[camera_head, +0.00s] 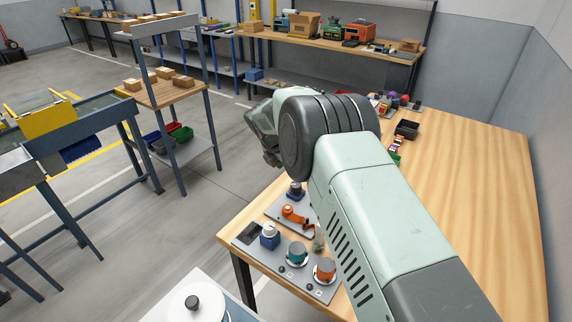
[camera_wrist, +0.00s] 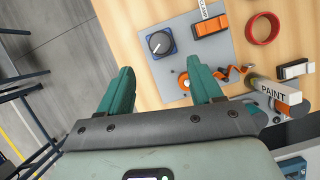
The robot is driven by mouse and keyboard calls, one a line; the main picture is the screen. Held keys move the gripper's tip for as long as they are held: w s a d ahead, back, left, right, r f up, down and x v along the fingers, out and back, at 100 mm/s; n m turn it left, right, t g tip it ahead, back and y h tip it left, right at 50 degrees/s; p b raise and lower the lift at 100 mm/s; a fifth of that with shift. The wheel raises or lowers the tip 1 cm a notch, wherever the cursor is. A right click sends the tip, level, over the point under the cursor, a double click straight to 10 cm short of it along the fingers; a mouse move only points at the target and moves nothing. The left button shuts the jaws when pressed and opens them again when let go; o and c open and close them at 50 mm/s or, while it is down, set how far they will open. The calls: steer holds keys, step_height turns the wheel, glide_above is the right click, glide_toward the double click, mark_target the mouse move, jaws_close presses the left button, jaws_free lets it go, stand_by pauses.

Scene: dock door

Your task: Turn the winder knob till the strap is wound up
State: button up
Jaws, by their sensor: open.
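A winder with an orange round knob (camera_wrist: 183,83) is in the wrist view, partly hidden behind my right-hand finger. A loose, wavy orange strap (camera_wrist: 239,72) runs from it to the right. In the head view the orange winder (camera_head: 289,211) is on a grey plate near the table's left edge, its strap lying toward the lower right. In the head view my gripper (camera_head: 269,150) is up and beyond the winder, partly hidden by my wrist.
On a grey board (camera_wrist: 224,56) are a blue-based dial (camera_wrist: 160,43) and an orange clamp (camera_wrist: 211,26). A red-orange ring (camera_wrist: 262,29) and a paint container (camera_wrist: 275,92) are nearby. More orange and teal knobs (camera_head: 297,253) stand at the near table corner. The right table is largely clear.

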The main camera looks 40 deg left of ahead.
steer(key=shift+s+r, duration=0.25)
steer(key=shift+r, duration=0.35)
steer(key=m+g+y, duration=0.4)
steer(key=m+y, duration=0.1)
steer(key=m, duration=1.3)
glide_toward(297, 185)
steer(key=x, duration=0.9)
steer(key=shift+w+a+r, duration=0.1)
steer(key=shift+a, duration=0.05)
